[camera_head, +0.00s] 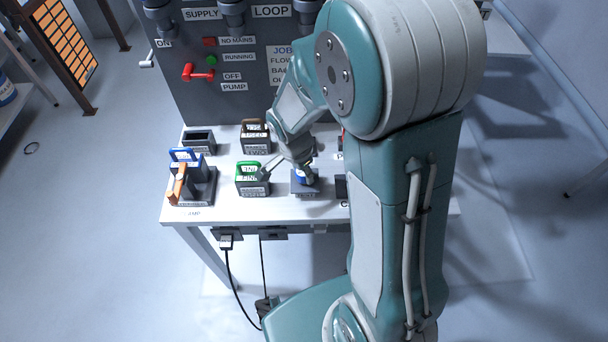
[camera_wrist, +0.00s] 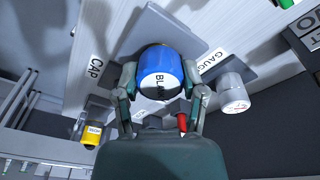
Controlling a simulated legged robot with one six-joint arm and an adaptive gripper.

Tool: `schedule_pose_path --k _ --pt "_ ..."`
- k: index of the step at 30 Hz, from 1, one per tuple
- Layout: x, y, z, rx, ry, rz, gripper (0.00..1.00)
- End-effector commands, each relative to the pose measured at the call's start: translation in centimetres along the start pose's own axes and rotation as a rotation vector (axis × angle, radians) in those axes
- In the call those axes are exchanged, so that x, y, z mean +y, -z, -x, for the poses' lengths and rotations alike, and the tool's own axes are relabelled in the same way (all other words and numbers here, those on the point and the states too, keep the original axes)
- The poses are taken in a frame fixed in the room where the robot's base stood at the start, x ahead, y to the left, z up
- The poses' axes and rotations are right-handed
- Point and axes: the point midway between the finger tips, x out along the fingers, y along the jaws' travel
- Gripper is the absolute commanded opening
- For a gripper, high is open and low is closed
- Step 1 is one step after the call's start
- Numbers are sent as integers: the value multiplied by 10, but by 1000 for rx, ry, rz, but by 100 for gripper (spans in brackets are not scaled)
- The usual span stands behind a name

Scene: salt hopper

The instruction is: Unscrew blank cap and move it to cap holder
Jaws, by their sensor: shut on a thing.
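The blank cap (camera_wrist: 158,82) is blue with a white top lettered "BLA", the rest of the word cut off by the curve or shade. My gripper (camera_wrist: 162,78) has its two fingers on either side of the cap and is shut on it. In the head view my gripper (camera_head: 300,166) reaches down over a grey block on the white table, with a bit of blue (camera_head: 302,178) showing under it. A "CAP" label (camera_wrist: 95,68) lies left of the cap in the wrist view. I cannot make out the cap holder clearly; my arm hides that side in the head view.
A white cylinder (camera_wrist: 233,95) stands near the "GAUGE" label (camera_wrist: 213,60). A green-handled block (camera_head: 247,178), a brown-handled block (camera_head: 255,137) and a blue-handled stand (camera_head: 186,168) stand left of my gripper. A red-handled panel (camera_head: 190,90) rises behind the table (camera_head: 225,208).

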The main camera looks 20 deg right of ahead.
Motion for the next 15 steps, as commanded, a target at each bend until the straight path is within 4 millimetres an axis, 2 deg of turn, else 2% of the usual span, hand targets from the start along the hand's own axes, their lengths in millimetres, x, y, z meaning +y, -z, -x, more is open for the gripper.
schedule_pose_path --k 15 --pt "0 0 18 0 1 -1 0"
